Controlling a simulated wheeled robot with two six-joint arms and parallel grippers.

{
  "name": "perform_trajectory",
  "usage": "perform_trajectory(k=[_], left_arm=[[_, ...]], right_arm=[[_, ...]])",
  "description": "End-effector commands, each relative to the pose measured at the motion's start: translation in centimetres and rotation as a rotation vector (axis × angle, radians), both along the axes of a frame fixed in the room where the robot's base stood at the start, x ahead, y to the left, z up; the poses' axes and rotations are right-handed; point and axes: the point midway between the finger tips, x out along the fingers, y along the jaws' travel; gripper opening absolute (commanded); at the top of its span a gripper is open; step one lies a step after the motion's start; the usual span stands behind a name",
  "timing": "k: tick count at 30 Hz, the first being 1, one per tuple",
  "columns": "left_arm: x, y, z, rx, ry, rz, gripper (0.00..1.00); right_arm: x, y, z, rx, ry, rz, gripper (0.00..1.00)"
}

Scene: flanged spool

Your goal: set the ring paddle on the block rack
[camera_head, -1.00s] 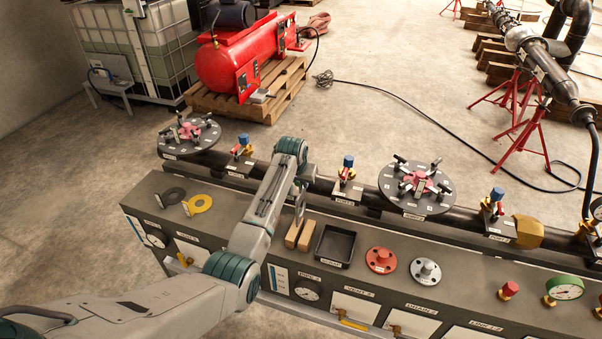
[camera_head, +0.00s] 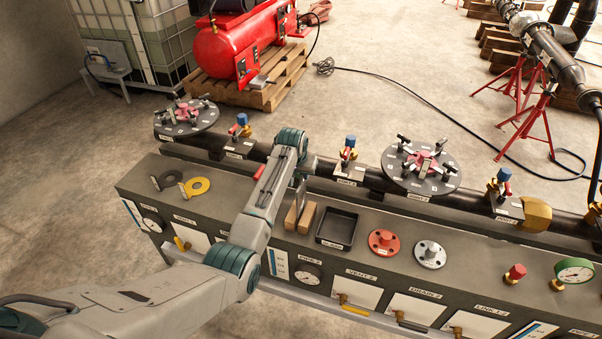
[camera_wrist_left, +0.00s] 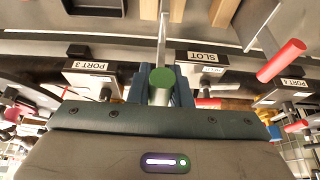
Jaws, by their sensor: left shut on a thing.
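My left gripper (camera_head: 303,172) is above the bench, shut on the ring paddle (camera_head: 300,193), a thin grey plate hanging upright below it. In the left wrist view, the gripper (camera_wrist_left: 160,92) has a round green handle end between its fingers. The paddle (camera_wrist_left: 162,42) shows there almost edge-on, its far end at the wooden blocks. The block rack (camera_head: 305,218) is a pair of pale wooden blocks on the bench, just below the paddle. I cannot tell whether the paddle touches them or how deep it sits. My right gripper is not in view.
A black tray (camera_head: 337,240) stands right of the blocks, then a red flange (camera_head: 383,243) and a grey flange (camera_head: 429,255). A yellow ring paddle (camera_head: 197,186) and a dark one (camera_head: 168,183) lie left. A dark pipe (camera_head: 335,188) with valves runs behind.

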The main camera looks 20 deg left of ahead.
Motion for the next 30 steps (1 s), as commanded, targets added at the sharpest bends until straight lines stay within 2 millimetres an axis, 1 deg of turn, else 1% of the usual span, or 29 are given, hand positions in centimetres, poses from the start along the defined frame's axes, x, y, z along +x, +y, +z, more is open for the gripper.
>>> perform_trajectory(k=[5,30], left_arm=[[0.1,0.0,-0.2,0.0,-0.002,0.0,0.0],[0.0,0.0,-3.1,0.0,-0.002,0.0,0.0]], right_arm=[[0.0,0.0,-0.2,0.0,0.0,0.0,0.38],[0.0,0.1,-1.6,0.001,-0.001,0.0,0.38]])
